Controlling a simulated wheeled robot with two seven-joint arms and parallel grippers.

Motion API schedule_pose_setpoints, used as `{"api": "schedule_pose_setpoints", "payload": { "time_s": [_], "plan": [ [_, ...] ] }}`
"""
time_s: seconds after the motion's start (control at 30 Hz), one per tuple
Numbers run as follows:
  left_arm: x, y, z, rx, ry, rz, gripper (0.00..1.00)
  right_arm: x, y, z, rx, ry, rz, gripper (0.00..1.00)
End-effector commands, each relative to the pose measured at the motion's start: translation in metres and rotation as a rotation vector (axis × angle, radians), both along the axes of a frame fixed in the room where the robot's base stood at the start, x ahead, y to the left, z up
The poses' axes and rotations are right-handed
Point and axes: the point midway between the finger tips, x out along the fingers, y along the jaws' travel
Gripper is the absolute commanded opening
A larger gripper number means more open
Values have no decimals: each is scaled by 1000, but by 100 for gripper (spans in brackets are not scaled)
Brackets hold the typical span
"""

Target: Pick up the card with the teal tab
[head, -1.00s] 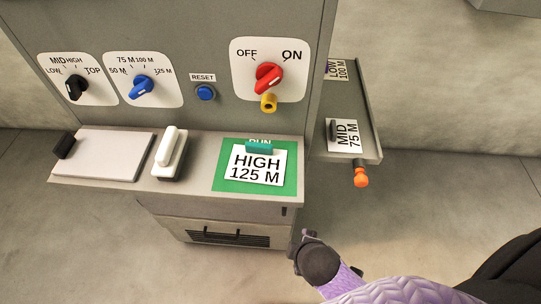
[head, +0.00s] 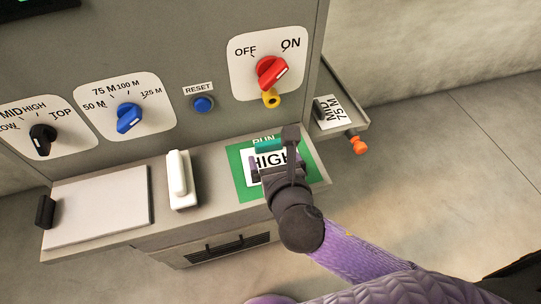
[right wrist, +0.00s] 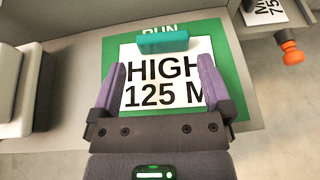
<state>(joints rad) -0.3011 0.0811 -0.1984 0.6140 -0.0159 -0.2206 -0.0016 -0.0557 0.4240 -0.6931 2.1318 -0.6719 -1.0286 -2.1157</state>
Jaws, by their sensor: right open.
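The card with the teal tab reads HIGH 125 M. It is white (head: 264,159) and lies on the green RUN area of the console's ledge; its teal tab (head: 268,145) is at its far edge. In the right wrist view the card (right wrist: 155,72) lies between and below my fingers, with the teal tab (right wrist: 163,42) beyond the fingertips. My right gripper (head: 272,160) is open and empty over the card, hiding its lower part in the head view. It also shows in the right wrist view (right wrist: 161,75). My left gripper is not in view.
A side shelf at right holds the MID 75 M card (head: 331,112) and an orange knob (head: 356,142). A white-handled lever (head: 180,175) and a pale plate (head: 97,207) are left on the ledge. The red switch (head: 271,70) is above.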

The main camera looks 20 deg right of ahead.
Motion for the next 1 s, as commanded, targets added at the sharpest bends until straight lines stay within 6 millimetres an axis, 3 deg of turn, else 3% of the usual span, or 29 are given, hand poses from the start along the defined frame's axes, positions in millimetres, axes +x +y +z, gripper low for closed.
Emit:
{"api": "schedule_pose_setpoints", "payload": {
  "time_s": [0.23, 0.47, 0.57, 0.8, 1.0],
  "plan": [
    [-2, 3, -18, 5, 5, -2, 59, 42, -4, -20, 3, 1, -2, 100],
    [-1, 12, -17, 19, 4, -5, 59, 46, -4, -20, 5, 2, -2, 100],
    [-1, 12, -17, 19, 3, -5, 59, 46, -4, -20, 5, 2, -2, 83],
    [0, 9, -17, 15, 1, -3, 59, 46, -4, -20, 5, 2, -2, 32],
    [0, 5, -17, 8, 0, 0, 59, 46, -4, -20, 5, 2, -2, 30]
  ]
}}
